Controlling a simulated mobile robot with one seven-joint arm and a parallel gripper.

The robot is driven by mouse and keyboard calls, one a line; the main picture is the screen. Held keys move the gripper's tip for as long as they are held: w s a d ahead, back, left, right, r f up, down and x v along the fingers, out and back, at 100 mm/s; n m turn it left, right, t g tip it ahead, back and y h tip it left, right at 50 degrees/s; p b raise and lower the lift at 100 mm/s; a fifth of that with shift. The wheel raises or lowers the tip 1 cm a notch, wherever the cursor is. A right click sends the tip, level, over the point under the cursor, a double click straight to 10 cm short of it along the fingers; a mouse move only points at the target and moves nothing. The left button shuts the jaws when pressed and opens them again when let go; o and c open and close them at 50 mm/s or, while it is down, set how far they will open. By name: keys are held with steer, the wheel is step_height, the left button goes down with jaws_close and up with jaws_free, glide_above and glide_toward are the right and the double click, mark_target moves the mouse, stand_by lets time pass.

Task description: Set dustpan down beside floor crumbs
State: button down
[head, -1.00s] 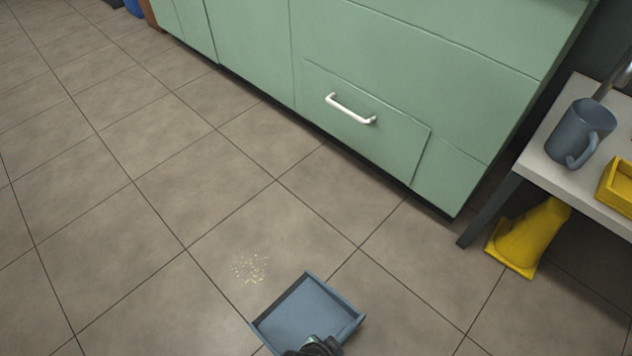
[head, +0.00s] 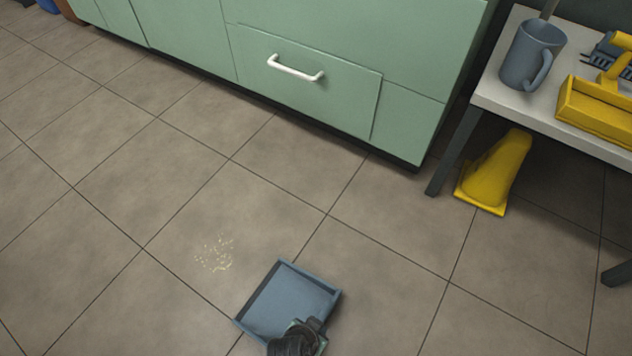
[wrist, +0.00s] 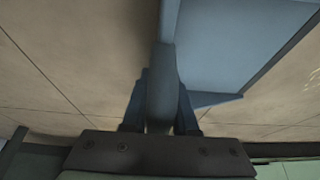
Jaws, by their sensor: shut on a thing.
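The blue-grey dustpan (head: 291,302) is low over or on the floor in the head view; I cannot tell whether it touches. The floor crumbs (head: 215,253), a small scatter of pale yellow bits, lie just left of the pan, apart from it. My gripper (head: 298,338) is at the pan's near side, at the bottom of the head view. In the wrist view my gripper (wrist: 160,115) is shut on the handle of the dustpan (wrist: 225,45), with a finger on each side. Faint pale specks show at the right edge of the wrist view.
Green cabinets with a white-handled drawer (head: 310,88) stand at the back. A light table (head: 500,88) at the right holds a grey mug (head: 530,55) and a yellow tray (head: 592,108). The tiled floor on the left is clear.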

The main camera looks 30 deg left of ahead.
steer(key=c, duration=0.7)
jaws_free()
steer(key=p+v, duration=0.8)
steer(key=v, duration=0.4)
steer(key=shift+r, duration=0.1)
